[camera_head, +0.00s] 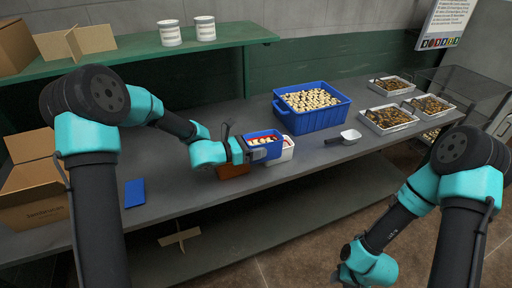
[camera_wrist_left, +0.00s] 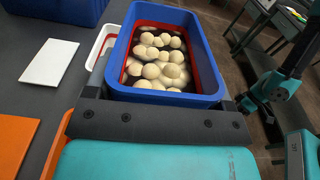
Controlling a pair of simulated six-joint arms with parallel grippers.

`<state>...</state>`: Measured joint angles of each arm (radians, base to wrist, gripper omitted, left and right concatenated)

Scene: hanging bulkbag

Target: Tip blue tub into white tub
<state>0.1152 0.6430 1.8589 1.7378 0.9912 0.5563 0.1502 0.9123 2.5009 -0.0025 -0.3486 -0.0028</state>
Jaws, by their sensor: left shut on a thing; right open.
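The blue tub (camera_head: 264,152) is a small blue box with pale round pieces and red inside. My left gripper (camera_head: 244,147) is shut on its near-left wall. In the left wrist view the blue tub (camera_wrist_left: 207,60) shows a red inner band and a heap of whitish balls. The white tub (camera_head: 288,151) is on the table just right of and partly behind the blue tub; its inside is mostly hidden. Its white rim (camera_wrist_left: 103,38) shows beside the blue tub in the left wrist view. My right gripper (camera_head: 342,272) is open and empty, low at the front right.
A large blue crate (camera_head: 318,118) of pale pieces stands behind. A white scoop (camera_head: 350,136) with a dark handle lies to the right. Several white trays (camera_head: 390,118) of brown pieces stand at the far right. A reddish-brown block (camera_head: 232,171) and blue sheet (camera_head: 134,193) lie left.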

